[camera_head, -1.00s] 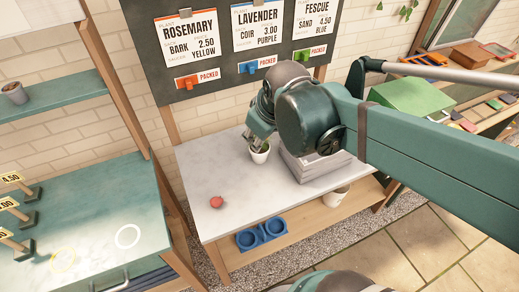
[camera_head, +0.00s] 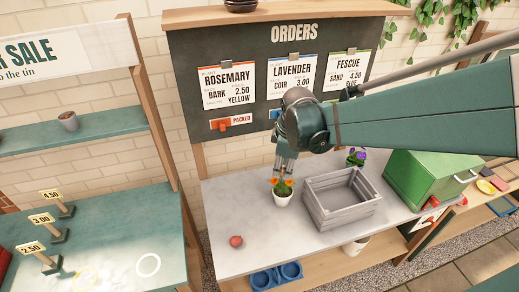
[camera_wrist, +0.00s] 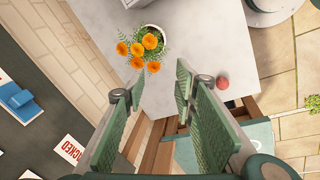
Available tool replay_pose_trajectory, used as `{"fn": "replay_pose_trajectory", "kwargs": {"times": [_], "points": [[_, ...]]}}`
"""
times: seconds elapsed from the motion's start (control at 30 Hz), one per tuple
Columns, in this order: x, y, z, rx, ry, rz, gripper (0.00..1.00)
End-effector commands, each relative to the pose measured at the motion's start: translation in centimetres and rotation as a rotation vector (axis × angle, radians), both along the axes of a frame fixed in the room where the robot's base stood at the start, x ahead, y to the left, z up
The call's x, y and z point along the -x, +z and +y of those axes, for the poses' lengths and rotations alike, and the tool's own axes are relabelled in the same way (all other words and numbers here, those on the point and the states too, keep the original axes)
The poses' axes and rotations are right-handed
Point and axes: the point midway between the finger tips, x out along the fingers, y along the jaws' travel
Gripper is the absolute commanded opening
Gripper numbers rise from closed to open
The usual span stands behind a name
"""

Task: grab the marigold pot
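The marigold pot (camera_head: 283,199) is a small white pot with orange flowers and green leaves. It stands upright on the pale worktop, left of the grey crate. My gripper (camera_head: 286,160) points down just above the flowers. In the wrist view, the orange marigold flowers (camera_wrist: 145,46) and the white pot rim (camera_wrist: 157,31) lie beyond the fingertips. My gripper (camera_wrist: 160,82) is open there, with a clear gap between its green pads and nothing in it. Most of the pot's side is hidden by the flowers in the wrist view.
The grey slatted crate (camera_head: 342,204) stands close to the pot's right. A purple-flowered plant (camera_head: 356,157) stands behind it and a green box (camera_head: 430,178) further right. A small red object (camera_head: 236,241) lies front left on the worktop (camera_head: 240,205). The order board rises behind.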

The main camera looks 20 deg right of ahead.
Motion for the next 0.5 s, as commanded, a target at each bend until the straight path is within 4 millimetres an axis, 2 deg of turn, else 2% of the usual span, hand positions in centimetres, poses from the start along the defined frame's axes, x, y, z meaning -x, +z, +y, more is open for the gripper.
{"fn": "replay_pose_trajectory", "kwargs": {"times": [0.5], "points": [[-4.2, -3.4, -2.1, 0.047, 0.321, 0.126, 0.28]]}}
